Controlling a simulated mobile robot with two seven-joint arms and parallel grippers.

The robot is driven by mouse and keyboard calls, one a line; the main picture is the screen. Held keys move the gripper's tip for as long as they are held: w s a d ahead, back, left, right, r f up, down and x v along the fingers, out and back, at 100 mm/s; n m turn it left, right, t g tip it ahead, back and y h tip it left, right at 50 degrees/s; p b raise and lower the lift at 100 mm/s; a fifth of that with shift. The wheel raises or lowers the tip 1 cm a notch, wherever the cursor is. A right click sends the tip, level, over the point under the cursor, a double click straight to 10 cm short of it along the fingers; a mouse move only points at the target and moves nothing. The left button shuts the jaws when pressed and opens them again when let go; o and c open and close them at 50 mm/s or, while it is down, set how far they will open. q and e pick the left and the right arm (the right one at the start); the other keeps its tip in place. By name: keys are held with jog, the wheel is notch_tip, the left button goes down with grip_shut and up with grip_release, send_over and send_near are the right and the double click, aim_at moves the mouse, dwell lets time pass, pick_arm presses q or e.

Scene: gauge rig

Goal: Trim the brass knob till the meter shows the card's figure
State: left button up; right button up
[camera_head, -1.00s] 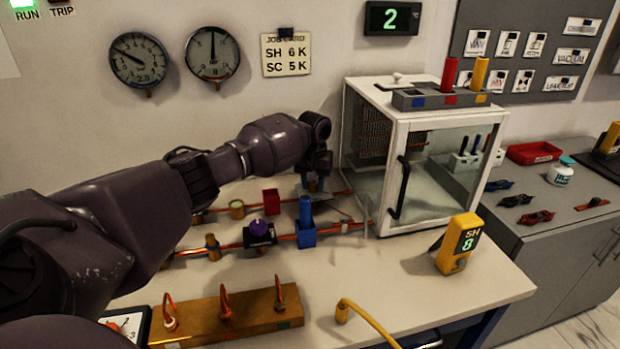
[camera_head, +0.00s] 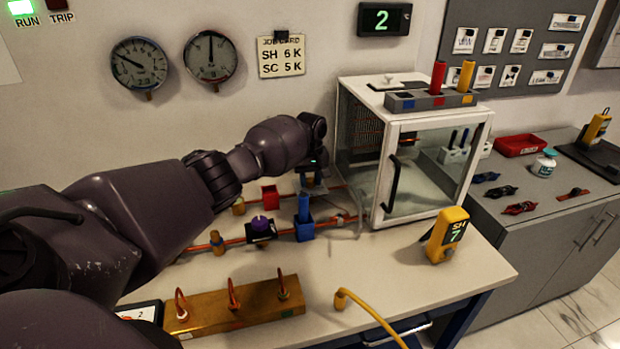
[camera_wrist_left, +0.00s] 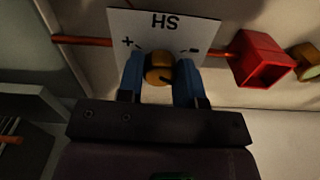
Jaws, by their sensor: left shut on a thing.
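The brass knob (camera_wrist_left: 158,68) shows in the left wrist view in front of a white plate (camera_wrist_left: 165,27) marked SH with plus and minus signs. My left gripper (camera_wrist_left: 159,80) is shut on the knob, one blue finger on each side. In the head view my left gripper (camera_head: 312,180) is at the copper pipe left of the glass cabinet, and the knob is hidden there. The yellow meter (camera_head: 446,236) stands on the bench and reads SH 7. The job card (camera_head: 281,57) on the wall reads SH 6 K, SC 5 K. My right gripper is not in view.
A glass-fronted cabinet (camera_head: 415,165) stands right of the gripper. A brass manifold (camera_head: 235,309) lies in front.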

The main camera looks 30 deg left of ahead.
aim_at(310, 180)
pick_arm(q)
jog(key=o, duration=0.9)
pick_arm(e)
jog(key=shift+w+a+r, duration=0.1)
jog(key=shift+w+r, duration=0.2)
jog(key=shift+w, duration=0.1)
pick_arm(q)
jog(key=shift+r, duration=0.1)
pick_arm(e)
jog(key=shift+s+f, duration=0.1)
pick_arm(q)
jog(key=shift+r, duration=0.3)
jog(key=shift+r+p, duration=1)
jog(key=shift+r, duration=4)
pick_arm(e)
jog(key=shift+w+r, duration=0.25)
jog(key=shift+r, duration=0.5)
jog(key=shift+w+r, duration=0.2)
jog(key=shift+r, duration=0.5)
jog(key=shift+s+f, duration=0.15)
